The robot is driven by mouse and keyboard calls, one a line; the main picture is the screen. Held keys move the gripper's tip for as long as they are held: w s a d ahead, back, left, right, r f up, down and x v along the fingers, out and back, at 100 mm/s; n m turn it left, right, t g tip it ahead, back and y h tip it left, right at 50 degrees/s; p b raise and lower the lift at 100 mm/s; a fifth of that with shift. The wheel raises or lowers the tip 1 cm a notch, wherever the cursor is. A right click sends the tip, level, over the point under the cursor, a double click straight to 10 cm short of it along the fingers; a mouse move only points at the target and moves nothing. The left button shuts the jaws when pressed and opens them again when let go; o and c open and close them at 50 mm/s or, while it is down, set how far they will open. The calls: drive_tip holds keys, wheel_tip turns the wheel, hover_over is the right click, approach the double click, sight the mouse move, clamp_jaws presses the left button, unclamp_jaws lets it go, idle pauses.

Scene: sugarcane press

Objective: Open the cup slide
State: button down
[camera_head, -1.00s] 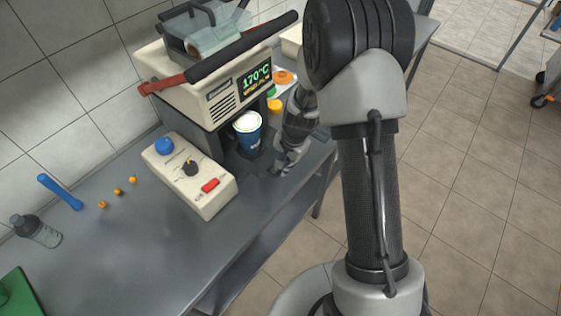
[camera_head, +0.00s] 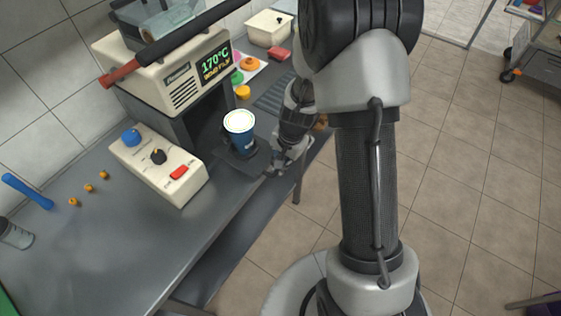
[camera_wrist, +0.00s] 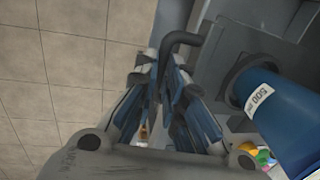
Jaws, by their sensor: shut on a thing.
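The cup slide (camera_head: 244,170) is a dark tray that sticks out of the front of the sealing machine (camera_head: 165,85). A blue cup (camera_head: 240,142) with a pale top stands upright in it, clear of the machine's body. In the wrist view the blue cup (camera_wrist: 285,115) is at the right, in a round holder on the slide (camera_wrist: 235,75). My gripper (camera_head: 272,170) is at the slide's outer end. In the wrist view my gripper (camera_wrist: 168,65) is shut on the slide's dark bent handle (camera_wrist: 182,40). The exact finger contact is partly hidden.
A control box (camera_head: 160,165) with a blue knob, a black dial and a red switch stands left of the slide. Open floor (camera_head: 470,190) is at the right.

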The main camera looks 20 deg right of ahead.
drive_tip(key=c, duration=1.7)
unclamp_jaws()
drive_tip(key=shift+o, duration=0.2)
wheel_tip(320, 180, up, 12)
drive_tip(key=s+d, duration=0.1)
drive_tip(key=shift+s+d, duration=0.15)
drive_tip(key=shift+s, duration=0.2)
drive_tip(key=shift+f, duration=0.1)
drive_tip(key=s+a+r+n+t, duration=0.2)
drive_tip(key=s+a+r+n, duration=0.25)
drive_tip(key=s+r, duration=0.6)
drive_tip(key=s+r+n+t+h, duration=0.1)
drive_tip(key=s+r+n, duration=0.4)
drive_tip(key=s, duration=0.5)
drive_tip(key=shift+a+r+n, duration=0.35)
drive_tip(key=shift+n, duration=0.2)
